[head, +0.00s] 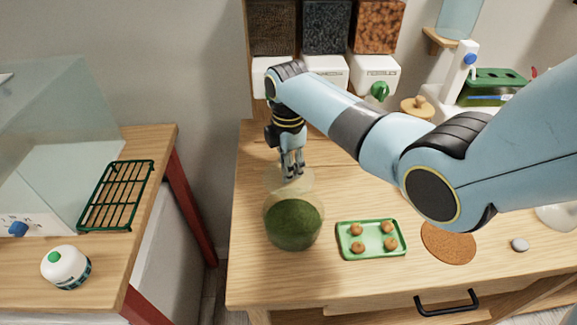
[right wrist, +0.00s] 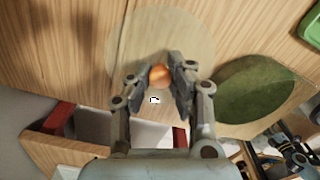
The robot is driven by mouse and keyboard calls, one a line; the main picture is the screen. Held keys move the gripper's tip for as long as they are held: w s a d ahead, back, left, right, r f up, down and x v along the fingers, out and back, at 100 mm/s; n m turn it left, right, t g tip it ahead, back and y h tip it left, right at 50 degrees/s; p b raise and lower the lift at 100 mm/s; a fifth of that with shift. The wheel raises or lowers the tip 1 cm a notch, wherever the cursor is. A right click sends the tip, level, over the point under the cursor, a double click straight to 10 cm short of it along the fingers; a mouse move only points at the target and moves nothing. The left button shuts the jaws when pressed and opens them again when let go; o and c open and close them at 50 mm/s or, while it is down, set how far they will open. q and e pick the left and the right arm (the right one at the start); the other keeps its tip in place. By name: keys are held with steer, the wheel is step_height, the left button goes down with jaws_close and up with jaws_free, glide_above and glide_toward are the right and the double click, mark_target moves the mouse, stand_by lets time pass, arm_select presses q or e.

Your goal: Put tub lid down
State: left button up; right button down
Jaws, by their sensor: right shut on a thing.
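The tub lid (head: 272,183) is a pale, see-through round disc. In the right wrist view the lid (right wrist: 130,45) has a small orange knob (right wrist: 159,75) between my fingertips. My right gripper (head: 291,171) points down and is shut on that knob; it also shows in the right wrist view (right wrist: 163,78). The clear tub (head: 293,222) with dark green filling stands on the wooden bench, just in front of the lid in the head view. I cannot tell whether the lid touches the bench. My left gripper is out of view.
A green tray (head: 371,254) with several small brown pieces lies right of the tub, then a round cork mat (head: 448,243) and a grey stone (head: 520,245). Dispensers (head: 325,73) stand behind. A gap separates the left table (head: 150,190). Bare bench (head: 252,160) lies left of my gripper.

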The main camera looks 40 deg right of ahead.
steer(key=shift+f, duration=0.2)
steer(key=c, duration=1.2)
jaws_free()
steer(key=shift+c, duration=0.2)
steer(key=shift+r, duration=0.55)
step_height(320, 180, up, 12)
steer(key=shift+f, duration=0.25)
